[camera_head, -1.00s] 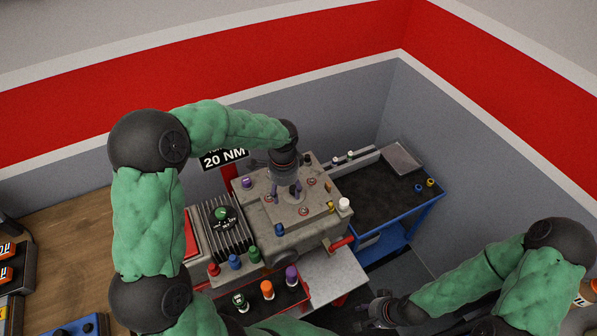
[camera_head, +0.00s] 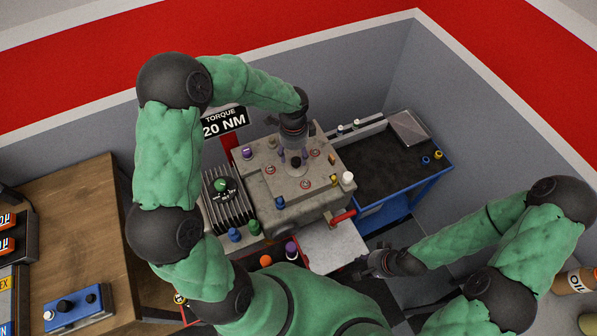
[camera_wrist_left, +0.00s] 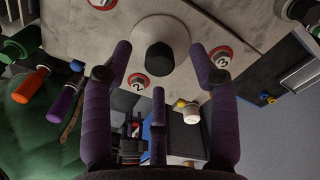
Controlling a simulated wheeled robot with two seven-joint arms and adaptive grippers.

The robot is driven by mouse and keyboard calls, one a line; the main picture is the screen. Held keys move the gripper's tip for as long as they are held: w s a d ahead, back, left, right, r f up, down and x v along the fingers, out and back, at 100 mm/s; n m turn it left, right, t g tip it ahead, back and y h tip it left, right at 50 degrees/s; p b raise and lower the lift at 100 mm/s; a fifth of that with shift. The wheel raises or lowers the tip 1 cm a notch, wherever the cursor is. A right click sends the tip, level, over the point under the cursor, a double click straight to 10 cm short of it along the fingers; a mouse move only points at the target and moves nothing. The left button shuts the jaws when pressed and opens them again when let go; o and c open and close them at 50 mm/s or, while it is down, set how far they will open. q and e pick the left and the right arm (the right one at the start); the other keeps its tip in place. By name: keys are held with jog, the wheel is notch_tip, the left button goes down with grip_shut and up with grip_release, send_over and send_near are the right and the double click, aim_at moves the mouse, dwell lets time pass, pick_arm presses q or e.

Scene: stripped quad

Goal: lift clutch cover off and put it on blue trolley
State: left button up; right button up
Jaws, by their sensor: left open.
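The clutch cover (camera_head: 275,182) is a grey plate on top of the engine block (camera_head: 255,205). It carries red-ringed number marks and a black knob on a round pale boss at its centre. The cover also shows in the left wrist view (camera_wrist_left: 200,20). My left gripper (camera_head: 296,158) is open, pointing down over the knob. In the left wrist view its purple fingers stand around the black knob (camera_wrist_left: 160,58), with gaps visible. The blue trolley (camera_head: 440,178), with a dark top, stands right of the block. My right gripper (camera_head: 380,263) hangs low at right; its fingers are unclear.
On the trolley are a grey tilted panel (camera_head: 409,130) and small blue and yellow rings at the right; its middle is bare. A white cap (camera_head: 348,178) and a red handle (camera_head: 342,217) stick out on the block's trolley side. A torque sign (camera_head: 224,121) stands behind.

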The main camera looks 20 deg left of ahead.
aim_at(297, 159)
pick_arm(q)
jog(key=f, duration=0.2)
jog(key=d+f, duration=0.1)
jog(key=shift+f, duration=0.35)
jog(key=shift+a+f, duration=0.1)
jog(key=shift+f, duration=0.4)
grip_shut()
jog(key=shift+r, duration=0.15)
jog(key=shift+r, duration=0.3)
notch_tip(297, 159, up, 2)
jog(key=shift+r, duration=0.2)
jog(key=s+d+r, duration=0.5)
jog(key=s+r, duration=0.4)
jog(key=s, duration=0.4)
jog(key=shift+d+r+p, duration=0.15)
jog(key=shift+r+p, duration=0.2)
jog(key=shift+r, duration=0.05)
